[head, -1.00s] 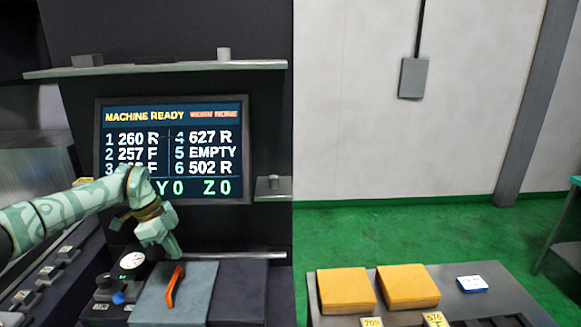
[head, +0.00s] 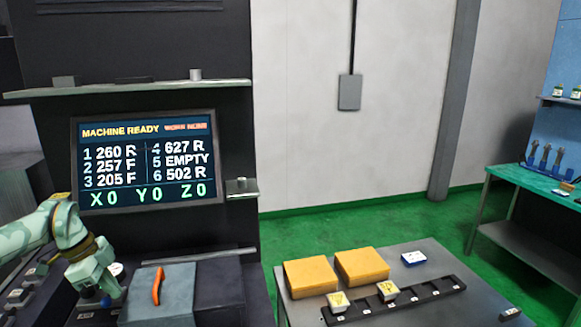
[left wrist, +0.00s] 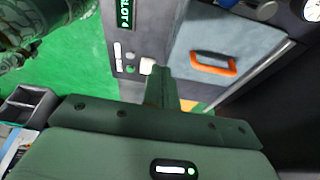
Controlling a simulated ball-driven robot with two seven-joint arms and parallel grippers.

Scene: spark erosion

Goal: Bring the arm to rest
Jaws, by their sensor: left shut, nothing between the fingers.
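My left arm comes in from the left in the head view. My left gripper (head: 112,289) is shut and empty, pointing down, to the left of the orange handle (head: 158,285) and apart from it. The handle is on a grey block-like cover (head: 172,302). In the left wrist view the closed fingers (left wrist: 165,88) show with nothing between them, and the orange handle (left wrist: 213,64) lies to their upper right. My right gripper is not in view.
The machine screen (head: 145,160) reads MACHINE READY above the cover. A gauge (head: 115,269) is close behind my left gripper. At right, a grey table holds two yellow blocks (head: 311,275) and a dark rack (head: 400,300). A green-topped bench (head: 530,181) stands farther right.

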